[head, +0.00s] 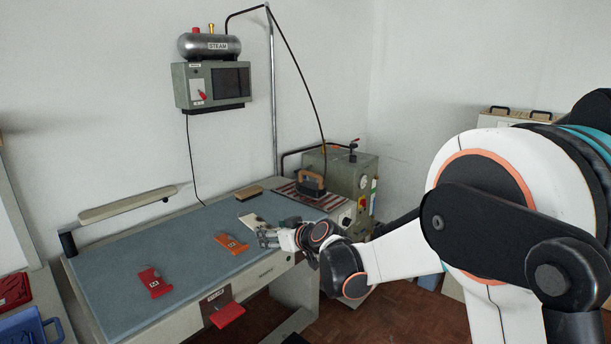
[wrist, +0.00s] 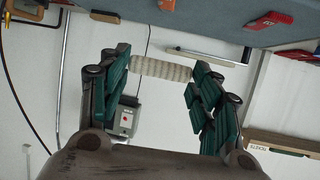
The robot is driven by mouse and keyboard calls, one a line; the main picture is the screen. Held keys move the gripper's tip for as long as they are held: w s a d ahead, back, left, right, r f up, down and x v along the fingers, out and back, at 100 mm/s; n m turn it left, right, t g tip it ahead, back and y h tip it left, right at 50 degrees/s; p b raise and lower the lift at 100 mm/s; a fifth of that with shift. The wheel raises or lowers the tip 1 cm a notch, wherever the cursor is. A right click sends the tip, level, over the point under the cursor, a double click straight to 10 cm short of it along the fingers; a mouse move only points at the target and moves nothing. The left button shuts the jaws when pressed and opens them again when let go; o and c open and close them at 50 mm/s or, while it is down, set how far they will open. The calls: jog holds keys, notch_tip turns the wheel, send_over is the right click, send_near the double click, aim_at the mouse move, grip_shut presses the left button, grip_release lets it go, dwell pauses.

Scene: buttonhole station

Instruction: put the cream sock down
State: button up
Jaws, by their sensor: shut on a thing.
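The cream sock (head: 252,220) shows as a pale, flat shape at the fingertips of my gripper (head: 266,234), over the far right part of the blue-grey table top (head: 190,250). In the wrist view the sock (wrist: 160,69) is a ribbed cream band spanning between the two green fingers of my gripper (wrist: 158,72). The gripper is shut on it. The wall shows behind it, with the table edge at the top of that view. The rest of the sock is hidden, and I cannot tell its exact height above the table.
An orange piece (head: 231,243) and a red piece (head: 153,282) lie on the table. A brush-like block (head: 249,192) and an iron (head: 311,183) on its striped rest are at the back. A padded arm board (head: 127,204) runs along the back left. The table middle is clear.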

jog(key=s+d+f+m+t+h, duration=0.15)
jog(key=s+d, duration=0.35)
jog(key=d, duration=0.5)
jog(key=s+d+m+h, duration=0.2)
jog(key=s+d, duration=0.3)
jog(key=d, duration=0.5)
jog(key=s+d+f+m+t+h, duration=0.1)
jog(key=s+d, duration=0.4)
jog(key=d, duration=0.5)
jog(key=w+a+r+n+g+y, duration=0.1)
jog(key=w+a, duration=0.4)
jog(key=a, duration=0.6)
jog(key=w+a+n+y, duration=0.2)
jog(key=w+a, duration=0.3)
jog(key=a, duration=0.6)
jog(key=w+a+r+n+g+y, duration=0.1)
jog(key=w+a, duration=0.4)
jog(key=a, duration=0.6)
jog(key=shift+w+a+r+n+g+y, duration=0.15)
jog(key=shift+a+r+n+g+y, duration=0.1)
jog(key=shift+r+n+g+y, duration=0.15)
jog(key=a+n+g+y, duration=0.1)
jog(key=a, duration=1)
jog(key=shift+a+r, duration=0.25)
jog(key=shift+a, duration=0.15)
jog(key=shift+n, duration=0.25)
notch_tip(320, 180, down, 20)
jog(key=b, duration=0.7)
jog(key=shift+r, duration=0.2)
